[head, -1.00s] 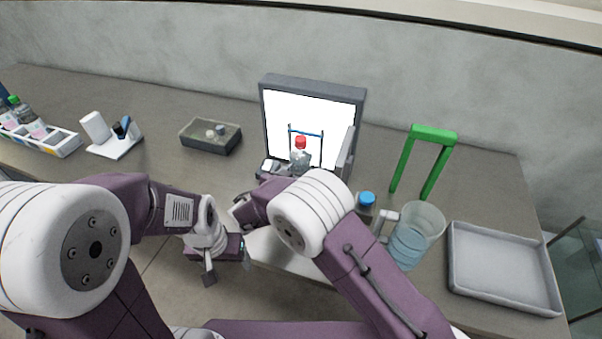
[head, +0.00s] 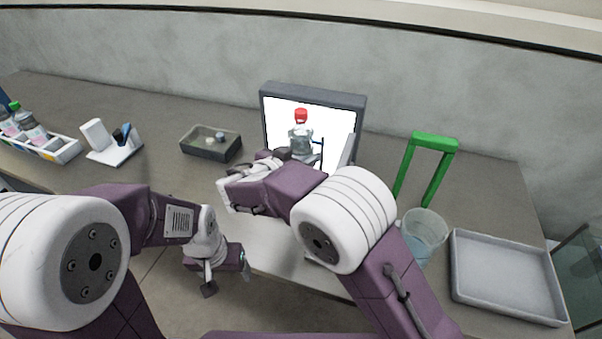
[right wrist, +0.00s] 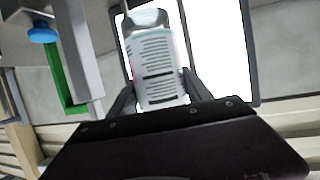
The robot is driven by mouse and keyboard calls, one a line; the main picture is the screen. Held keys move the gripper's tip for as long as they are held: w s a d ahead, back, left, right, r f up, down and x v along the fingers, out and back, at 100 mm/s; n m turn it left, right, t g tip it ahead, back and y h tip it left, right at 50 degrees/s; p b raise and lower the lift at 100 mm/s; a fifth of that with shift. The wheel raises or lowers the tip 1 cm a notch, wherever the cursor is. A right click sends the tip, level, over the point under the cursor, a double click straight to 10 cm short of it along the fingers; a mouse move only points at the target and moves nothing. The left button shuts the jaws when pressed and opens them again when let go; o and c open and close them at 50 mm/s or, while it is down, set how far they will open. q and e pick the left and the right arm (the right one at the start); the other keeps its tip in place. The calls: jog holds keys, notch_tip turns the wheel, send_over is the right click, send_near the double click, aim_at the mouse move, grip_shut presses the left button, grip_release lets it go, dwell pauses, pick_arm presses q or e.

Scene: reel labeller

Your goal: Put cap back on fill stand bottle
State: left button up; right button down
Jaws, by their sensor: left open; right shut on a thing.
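A clear bottle with a red cap (head: 300,115) is upright in front of the lit white panel in the head view. In the right wrist view a clear bottle (right wrist: 155,60) with a printed label stands between my right fingers. My right gripper (head: 284,154) is shut on this bottle; its fingers are partly hidden in the head view. My left gripper (head: 228,276) is open and empty, low at the front of the table. A blue round top (right wrist: 42,35) shows at the upper left of the right wrist view; my right arm hides that area in the head view.
A grey-framed light panel (head: 362,104) stands at the back. A dark tray (head: 197,150) with small round pieces, a white bottle rack (head: 66,150) and a white holder (head: 118,156) are left. A green arch (head: 434,141), clear beaker (head: 425,228) and grey tray (head: 505,276) are right.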

aim_at(297, 131)
notch_tip(297, 131, up, 8)
jog(key=shift+r, duration=0.1)
dwell(0.4)
jog(key=c, duration=1.4)
grip_release()
grip_shut()
jog(key=s+d+f, duration=0.1)
jog(key=s+f, duration=0.3)
jog(key=f, duration=0.2)
jog(key=s+d+f, duration=0.2)
jog(key=s+f, duration=0.3)
jog(key=f, duration=0.1)
jog(key=s+d+f, duration=0.2)
jog(key=s+f, duration=0.3)
jog(key=f, duration=0.1)
jog(key=shift+s+f, duration=0.2)
